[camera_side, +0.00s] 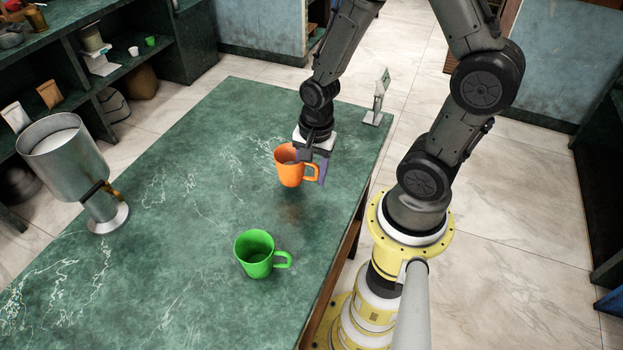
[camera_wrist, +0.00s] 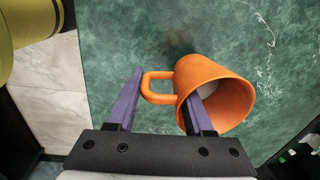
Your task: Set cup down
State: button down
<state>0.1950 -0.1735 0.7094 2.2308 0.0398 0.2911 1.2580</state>
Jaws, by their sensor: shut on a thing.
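An orange cup (camera_side: 288,172) hangs in my gripper (camera_side: 314,168) above the green marbled table (camera_side: 190,190), with its dark shadow on the table below it. The cup looks upright in the side view. In the wrist view, my gripper (camera_wrist: 162,105) has one purple finger inside the mouth of the orange cup (camera_wrist: 215,88) and the other beyond its handle, so the handle and near wall lie between the fingers. The cup has something pale inside. A green cup (camera_side: 256,256) stands upright on the table, nearer the front, apart from the orange one.
A metal dispenser (camera_side: 72,165) on a round foot stands at the table's left side. A small grey stand (camera_side: 378,100) is at the far right corner. My yellow base is off the right edge. The table's middle is clear.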

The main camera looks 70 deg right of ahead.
jog(key=shift+s+f, duration=0.1)
jog(key=shift+f, duration=1.15)
jog(key=shift+f, duration=0.15)
jog(key=shift+c, duration=1.4)
grip_release()
jog(key=r, duration=0.8)
jog(key=s+r, duration=0.1)
jog(key=r, duration=0.3)
jog(key=shift+r, duration=0.1)
jog(key=s+a+r+n+t, duration=0.2)
jog(key=s+r+n, duration=0.1)
jog(key=r+n, duration=0.3)
jog(key=s+a+r+n+t, duration=0.2)
jog(key=r+n, duration=0.5)
jog(key=n, duration=0.4)
jog(key=shift+s+a+t, duration=0.2)
jog(key=shift+s+t, duration=0.1)
jog(key=shift+s, duration=0.15)
